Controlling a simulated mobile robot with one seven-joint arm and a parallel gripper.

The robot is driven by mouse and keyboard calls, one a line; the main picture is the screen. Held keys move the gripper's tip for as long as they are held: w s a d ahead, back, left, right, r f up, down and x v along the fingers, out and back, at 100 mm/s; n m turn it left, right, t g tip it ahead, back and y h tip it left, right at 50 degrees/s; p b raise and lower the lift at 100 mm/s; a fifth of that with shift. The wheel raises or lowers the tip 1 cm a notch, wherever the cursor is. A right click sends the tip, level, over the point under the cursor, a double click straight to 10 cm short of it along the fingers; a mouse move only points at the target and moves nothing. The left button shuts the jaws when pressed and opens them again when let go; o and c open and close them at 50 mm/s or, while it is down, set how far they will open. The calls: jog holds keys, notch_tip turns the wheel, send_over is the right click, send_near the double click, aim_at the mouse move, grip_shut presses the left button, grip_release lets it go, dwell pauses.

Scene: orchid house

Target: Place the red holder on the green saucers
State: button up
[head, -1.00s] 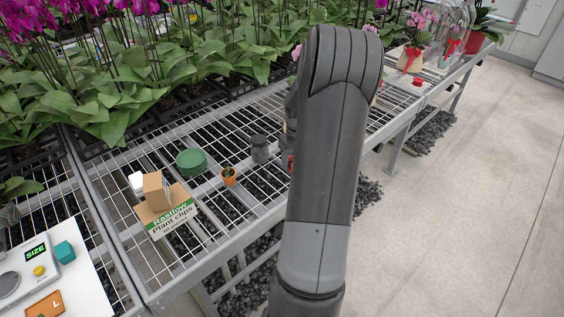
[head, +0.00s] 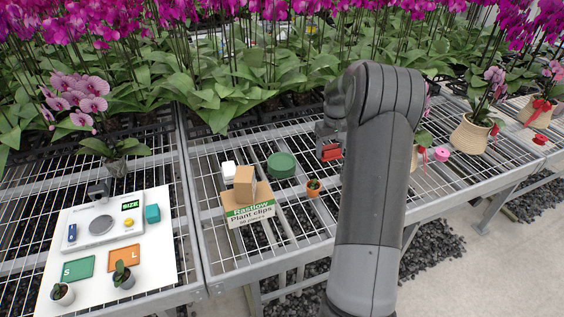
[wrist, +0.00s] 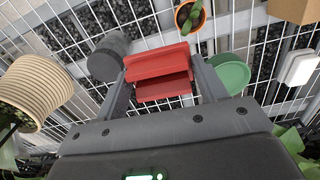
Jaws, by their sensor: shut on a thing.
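The red holder (head: 331,153) is between the fingers of my gripper (head: 329,142), above the wire bench. In the wrist view the red holder (wrist: 160,82) shows a flat top lip and a lower ledge, with a finger of my gripper (wrist: 160,68) on each side. The round green saucers (head: 282,164) rest on the mesh just left of the holder in the head view. In the wrist view the green saucers (wrist: 235,72) lie right of the holder, partly hidden by the right finger.
A small orange pot (head: 313,189) stands in front of the saucers. A plant-clips carton (head: 249,213) with a brown box (head: 244,182) and a white box (head: 229,170) is left. A dark grey pot (wrist: 104,62) stands left of the holder in the wrist view. Orchids line the back.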

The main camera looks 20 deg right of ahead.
jog(key=w+a, duration=0.3)
jog(key=a, duration=0.1)
send_over(284, 166)
jog(key=shift+n, duration=0.3)
jog(key=f, duration=0.5)
jog(key=shift+d+f, duration=0.2)
jog(key=shift+f, duration=0.2)
jog(key=shift+a+f, duration=0.1)
jog(key=shift+f, duration=2)
jog(key=shift+f, duration=0.1)
jog(key=o, duration=1.1)
